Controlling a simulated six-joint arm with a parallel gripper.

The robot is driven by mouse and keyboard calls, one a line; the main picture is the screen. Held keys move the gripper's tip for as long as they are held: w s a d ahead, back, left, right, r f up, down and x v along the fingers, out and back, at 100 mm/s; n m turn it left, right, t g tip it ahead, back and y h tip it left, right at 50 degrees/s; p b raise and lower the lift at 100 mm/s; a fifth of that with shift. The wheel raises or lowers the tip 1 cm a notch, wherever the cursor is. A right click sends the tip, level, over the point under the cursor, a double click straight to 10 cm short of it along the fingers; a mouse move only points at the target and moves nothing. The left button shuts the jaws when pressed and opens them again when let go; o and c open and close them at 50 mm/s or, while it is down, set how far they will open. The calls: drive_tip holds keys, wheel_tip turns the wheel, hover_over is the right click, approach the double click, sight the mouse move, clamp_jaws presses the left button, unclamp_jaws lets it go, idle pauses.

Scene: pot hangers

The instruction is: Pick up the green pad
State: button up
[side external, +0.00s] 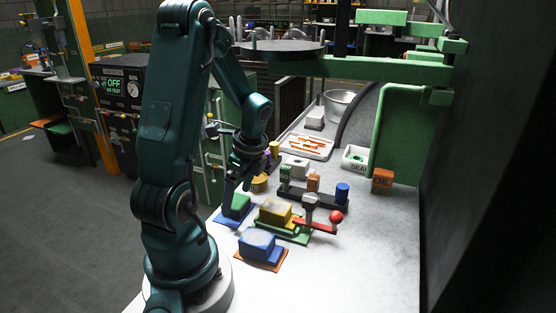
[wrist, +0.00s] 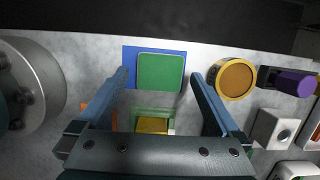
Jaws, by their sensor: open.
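The green pad (side external: 238,203) is a block with a flat top, resting on a blue mat (side external: 228,219) on the light table. In the wrist view the green pad (wrist: 160,71) shows as a rounded square, with the blue mat (wrist: 130,54) showing along its left and top edges. My gripper (side external: 237,187) is over the pad, pointing down. In the wrist view my gripper (wrist: 160,77) is open and empty, with one finger on each side of the pad. I cannot tell the exact height of the fingertips above it.
A yellow block (side external: 275,213) on a green mat and a blue block (side external: 257,244) on an orange mat are nearby. A yellow cylinder (wrist: 236,78) stands right of the pad in the wrist view. A red-knobbed lever (side external: 336,217) and a black rack (side external: 325,196) lie further right.

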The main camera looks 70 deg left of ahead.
drive_tip(key=shift+x, duration=0.8)
